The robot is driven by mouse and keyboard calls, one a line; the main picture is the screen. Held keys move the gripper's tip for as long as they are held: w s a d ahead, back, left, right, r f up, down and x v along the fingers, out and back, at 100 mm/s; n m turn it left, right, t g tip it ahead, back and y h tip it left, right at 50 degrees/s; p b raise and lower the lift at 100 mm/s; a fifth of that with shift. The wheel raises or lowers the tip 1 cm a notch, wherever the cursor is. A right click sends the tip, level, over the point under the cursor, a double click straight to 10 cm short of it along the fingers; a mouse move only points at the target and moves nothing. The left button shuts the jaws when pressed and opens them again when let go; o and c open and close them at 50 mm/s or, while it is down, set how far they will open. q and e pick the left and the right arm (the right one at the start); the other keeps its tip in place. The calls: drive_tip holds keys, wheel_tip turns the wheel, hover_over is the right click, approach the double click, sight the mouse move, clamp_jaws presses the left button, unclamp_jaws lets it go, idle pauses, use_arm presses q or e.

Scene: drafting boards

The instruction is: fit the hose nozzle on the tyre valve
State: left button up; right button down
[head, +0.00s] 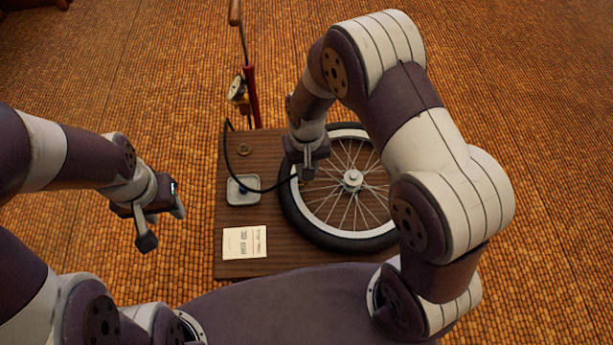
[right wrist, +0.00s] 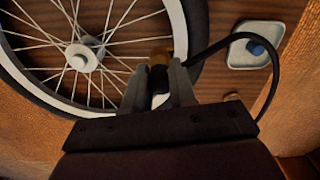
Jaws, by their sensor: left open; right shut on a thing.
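The wheel with its black tyre (head: 340,240) lies flat on a brown board; it also shows in the right wrist view (right wrist: 197,25). My right gripper (head: 307,174) is over the wheel's left rim. In the right wrist view my right gripper (right wrist: 163,88) is shut on the hose nozzle (right wrist: 160,76), a dark piece with a brass end beside the pale rim. The black hose (head: 262,191) runs from it towards the pump. I cannot make out the tyre valve, nor whether the nozzle touches it. My left gripper (head: 163,225) is open and empty, left of the board.
The red pump (head: 253,98) with a gauge (head: 238,90) stands behind the board (head: 285,258). On the board's left are a small brass ring (head: 243,150), a pale tray (head: 234,198) holding a blue piece (head: 243,188), and a printed card (head: 244,242). The floor left of the board is clear.

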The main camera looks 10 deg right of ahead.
drive_tip(key=shift+f, duration=0.45)
drive_tip(key=c, duration=0.8)
unclamp_jaws()
drive_tip(key=shift+c, duration=0.2)
wheel_tip(320, 180, up, 13)
drive_tip(key=p, duration=0.4)
drive_tip(key=shift+f, duration=0.15)
